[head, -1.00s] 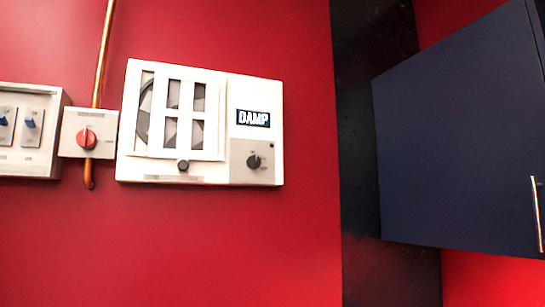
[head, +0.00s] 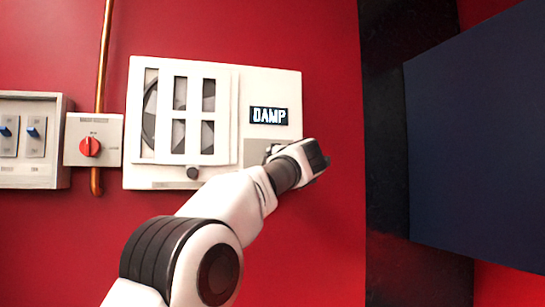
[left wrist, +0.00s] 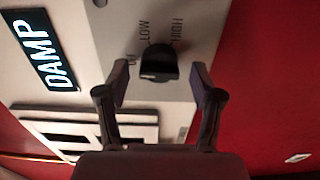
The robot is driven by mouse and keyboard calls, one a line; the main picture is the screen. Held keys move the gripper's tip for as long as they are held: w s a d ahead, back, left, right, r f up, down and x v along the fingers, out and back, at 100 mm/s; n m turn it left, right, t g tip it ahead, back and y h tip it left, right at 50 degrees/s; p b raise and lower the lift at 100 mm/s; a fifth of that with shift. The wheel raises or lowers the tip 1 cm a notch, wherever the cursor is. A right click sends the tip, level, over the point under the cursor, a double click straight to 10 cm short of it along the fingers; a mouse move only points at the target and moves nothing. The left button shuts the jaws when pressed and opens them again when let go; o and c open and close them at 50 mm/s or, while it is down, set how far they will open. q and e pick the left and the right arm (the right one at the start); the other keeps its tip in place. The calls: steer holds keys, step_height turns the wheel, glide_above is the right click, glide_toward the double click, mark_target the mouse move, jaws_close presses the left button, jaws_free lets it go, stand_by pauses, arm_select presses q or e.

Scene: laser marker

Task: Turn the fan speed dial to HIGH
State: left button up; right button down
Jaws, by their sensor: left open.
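In the head view my left arm hides the dial on the white fan panel (head: 141,175). My right gripper is not in view.
The panel has a DAMP display (head: 269,115), a fan grille (head: 180,105) and a small dark knob (head: 193,173). A red rotary switch (head: 90,146) and blue switches (head: 34,131) are at the left. A dark blue cabinet (head: 480,140) stands out at the right.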

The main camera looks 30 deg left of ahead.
arm_select(q)
steer(key=shift+w+a, duration=0.5)
steer(key=shift+s+d, duration=0.2)
steer(key=shift+d, duration=0.05)
steer(key=shift+c, duration=0.4)
steer(key=shift+s+r, duration=0.15)
steer(key=c, duration=1.1)
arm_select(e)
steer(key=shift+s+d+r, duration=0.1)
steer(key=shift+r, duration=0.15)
arm_select(q)
steer(key=shift+r+m, duration=0.1)
steer(key=shift+m, duration=0.3)
steer(key=m, duration=2.3)
